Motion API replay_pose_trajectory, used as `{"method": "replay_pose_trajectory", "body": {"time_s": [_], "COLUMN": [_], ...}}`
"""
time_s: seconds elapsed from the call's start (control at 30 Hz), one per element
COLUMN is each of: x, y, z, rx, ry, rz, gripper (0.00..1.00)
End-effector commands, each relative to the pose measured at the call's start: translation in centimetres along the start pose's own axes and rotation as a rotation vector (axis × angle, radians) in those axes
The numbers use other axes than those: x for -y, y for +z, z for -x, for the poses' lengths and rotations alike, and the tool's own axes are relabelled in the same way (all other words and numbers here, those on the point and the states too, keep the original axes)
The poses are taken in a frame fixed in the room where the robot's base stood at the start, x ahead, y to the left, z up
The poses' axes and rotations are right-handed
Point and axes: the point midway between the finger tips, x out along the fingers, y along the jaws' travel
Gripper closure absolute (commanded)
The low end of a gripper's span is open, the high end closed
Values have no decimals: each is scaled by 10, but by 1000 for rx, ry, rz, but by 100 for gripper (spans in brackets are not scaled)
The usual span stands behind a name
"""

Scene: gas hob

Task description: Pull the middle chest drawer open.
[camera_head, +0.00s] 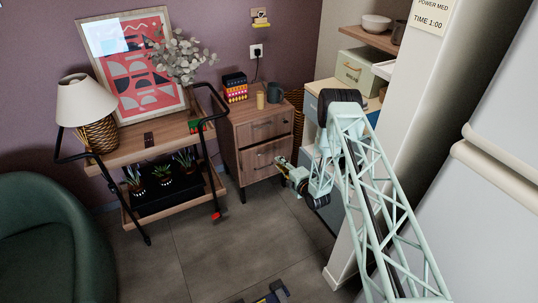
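A chest (310,104) with a light wood top and pale and blue-grey fronts stands right of centre, against the right wall. My arm hides much of it, and I cannot make out its middle drawer clearly. My gripper (280,164) is left of the chest's fronts, pointing left, in front of the lower drawer of a brown wooden cabinet (228,135). I cannot tell whether its fingers are open or shut. No drawer is seen standing clearly open.
A plant trolley (150,147) stands left, a green armchair (45,240) at lower left. A white fridge-like unit (480,190) fills the right. Grey floor (235,245) is mostly clear.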

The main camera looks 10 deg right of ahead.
Motion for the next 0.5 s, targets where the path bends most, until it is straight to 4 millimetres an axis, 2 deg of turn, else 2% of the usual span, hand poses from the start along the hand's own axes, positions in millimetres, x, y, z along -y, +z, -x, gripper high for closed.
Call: {"method": "replay_pose_trajectory", "body": {"time_s": [0.5], "x": [2], "y": [-1], "z": [-60], "rx": [-1], "ry": [0], "rz": [0], "gripper": [82]}}
